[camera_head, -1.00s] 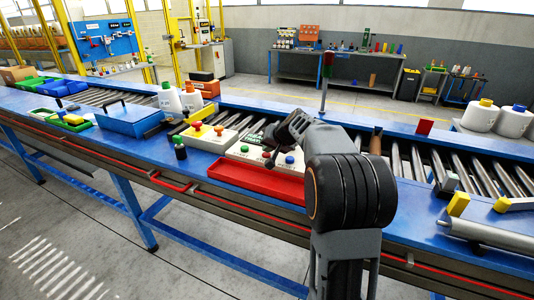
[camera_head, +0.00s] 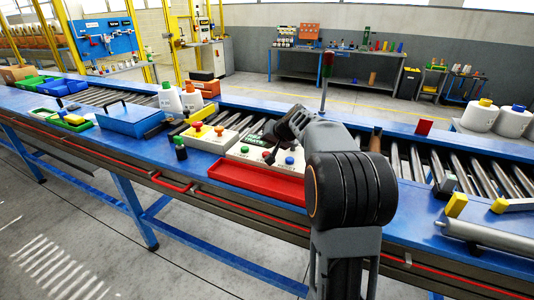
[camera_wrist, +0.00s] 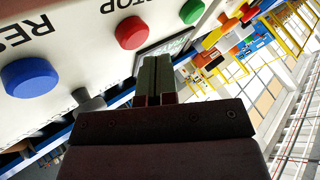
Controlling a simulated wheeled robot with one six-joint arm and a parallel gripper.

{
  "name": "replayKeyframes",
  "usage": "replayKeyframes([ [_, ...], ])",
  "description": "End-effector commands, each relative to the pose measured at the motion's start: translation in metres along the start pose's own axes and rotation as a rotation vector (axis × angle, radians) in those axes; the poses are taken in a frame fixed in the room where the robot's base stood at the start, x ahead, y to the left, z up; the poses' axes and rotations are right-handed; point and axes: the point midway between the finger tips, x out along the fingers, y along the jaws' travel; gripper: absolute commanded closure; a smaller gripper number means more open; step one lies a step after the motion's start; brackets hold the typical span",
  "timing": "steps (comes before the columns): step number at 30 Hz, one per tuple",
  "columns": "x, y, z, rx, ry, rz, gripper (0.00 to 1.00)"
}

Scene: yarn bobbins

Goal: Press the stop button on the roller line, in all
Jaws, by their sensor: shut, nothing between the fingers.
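The white control box (camera_head: 262,158) stands on the blue line frame. In the wrist view its red button (camera_wrist: 131,30) is beside the lettering "STOP", and its blue button (camera_wrist: 30,77) is beside lettering that starts "RES". A green button (camera_wrist: 192,11) is farther right. The red button (camera_head: 245,149) and blue button (camera_head: 290,160) also show in the head view.
A grey lever (camera_wrist: 88,100) is on the box near my fingers. A red tray (camera_head: 258,180) lies in front of it. Rollers (camera_head: 410,160) run behind and right.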

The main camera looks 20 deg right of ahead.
Motion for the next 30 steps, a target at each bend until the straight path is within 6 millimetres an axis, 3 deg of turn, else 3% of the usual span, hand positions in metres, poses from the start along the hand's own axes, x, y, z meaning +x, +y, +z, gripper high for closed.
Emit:
replayKeyframes([
  [18,-0.034,-0.025,-0.025,0.0,0.001,0.0,1.0],
  [30,-0.035,-0.025,-0.025,0.0,0.0,0.0,1.0],
])
